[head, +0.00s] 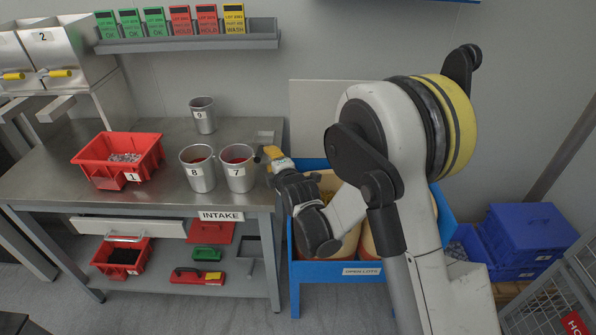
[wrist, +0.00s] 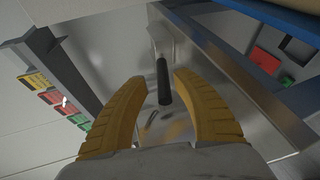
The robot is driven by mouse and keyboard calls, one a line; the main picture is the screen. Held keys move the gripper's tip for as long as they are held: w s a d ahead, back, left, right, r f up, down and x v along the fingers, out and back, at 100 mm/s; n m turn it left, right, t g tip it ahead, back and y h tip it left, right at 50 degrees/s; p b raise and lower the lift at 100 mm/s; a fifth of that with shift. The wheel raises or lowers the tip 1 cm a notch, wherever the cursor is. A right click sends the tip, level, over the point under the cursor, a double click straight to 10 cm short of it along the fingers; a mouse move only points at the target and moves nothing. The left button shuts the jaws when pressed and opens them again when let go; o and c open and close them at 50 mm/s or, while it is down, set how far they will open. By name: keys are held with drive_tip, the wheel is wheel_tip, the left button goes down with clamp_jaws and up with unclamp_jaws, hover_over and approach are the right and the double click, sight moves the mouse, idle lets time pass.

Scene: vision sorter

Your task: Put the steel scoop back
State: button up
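The steel scoop shows in the wrist view with its bright pan (wrist: 161,38) and black handle (wrist: 163,85). It lies at the back right corner of the steel bench, where its pan also shows in the head view (head: 265,137). My gripper (wrist: 157,78) is open, with its two yellow fingers apart. In the wrist view the handle appears between the fingertips, with no visible contact. In the head view my gripper (head: 270,153) is at the bench's right edge, beside cup 7, and hides part of the handle. I cannot tell the exact height gap.
Steel cups 7 (head: 239,178), 8 (head: 197,178) and 9 (head: 202,122) stand on the bench. Red bin 1 (head: 97,172) is at left. The lower shelf holds a red bin (head: 123,257) and hand tools. A blue stand (head: 308,271) is right of the bench.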

drive_tip(key=s+d+r+m+g+h, duration=0.3)
drive_tip(key=s+d+r+m, duration=0.8)
drive_tip(key=d, duration=0.3)
drive_tip(key=s+d+m+g, duration=0.1)
drive_tip(key=s+d+m, duration=0.2)
drive_tip(key=s, duration=0.5)
drive_tip(key=s+d+m+g+h, duration=0.1)
drive_tip(key=s+d+m, duration=0.3)
drive_tip(key=s, duration=0.5)
drive_tip(key=s+d+f+m+g, duration=0.1)
drive_tip(key=s+d+m+g, duration=0.1)
drive_tip(key=s, duration=0.6)
drive_tip(key=shift+s+d+m+h, duration=0.4)
drive_tip(key=shift+d+m, duration=0.35)
drive_tip(key=shift+m, duration=0.25)
drive_tip(key=shift+f, duration=0.1)
